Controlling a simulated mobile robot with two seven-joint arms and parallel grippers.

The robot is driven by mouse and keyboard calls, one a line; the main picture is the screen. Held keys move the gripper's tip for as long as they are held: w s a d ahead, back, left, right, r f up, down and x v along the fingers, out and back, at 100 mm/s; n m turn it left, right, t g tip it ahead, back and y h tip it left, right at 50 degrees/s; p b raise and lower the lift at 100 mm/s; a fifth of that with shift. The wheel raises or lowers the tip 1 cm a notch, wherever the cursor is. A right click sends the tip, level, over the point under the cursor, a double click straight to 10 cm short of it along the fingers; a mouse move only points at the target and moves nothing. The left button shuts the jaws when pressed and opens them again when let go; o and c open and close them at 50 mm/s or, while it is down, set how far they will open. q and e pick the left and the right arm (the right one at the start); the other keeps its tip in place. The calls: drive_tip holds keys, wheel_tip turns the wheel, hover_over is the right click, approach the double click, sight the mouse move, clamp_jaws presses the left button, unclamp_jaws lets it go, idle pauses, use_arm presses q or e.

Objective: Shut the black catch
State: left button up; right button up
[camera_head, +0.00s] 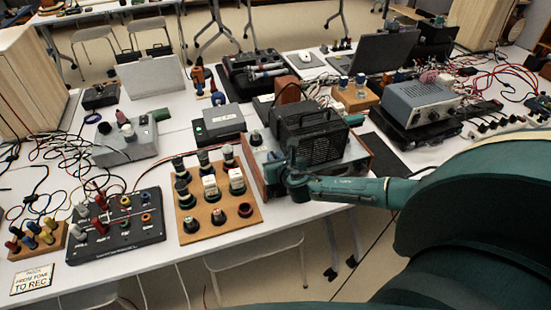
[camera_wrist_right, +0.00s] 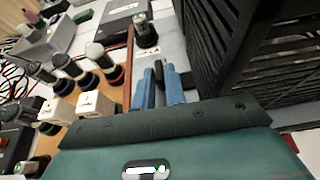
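A black box with a slatted grille (camera_head: 310,135) stands on the near middle of the table. It fills the upper right of the wrist view (camera_wrist_right: 265,50). My right gripper (camera_head: 294,178) is low at the box's near left side. In the wrist view its two blue fingers (camera_wrist_right: 160,82) point forward beside the grille, with a narrow gap between them. A small dark part shows by the fingertips. I cannot tell whether it is the black catch, or whether the fingers touch it. The catch is not clearly visible in either view. My left gripper is not in view.
A wooden board (camera_head: 215,215) with several knobs and jars is close on the left of the gripper. A black socket panel (camera_head: 115,228) lies farther left. A grey instrument (camera_head: 420,103) and loose cables are at right. Bare white tabletop shows at the front left.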

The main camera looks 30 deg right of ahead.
clamp_jaws()
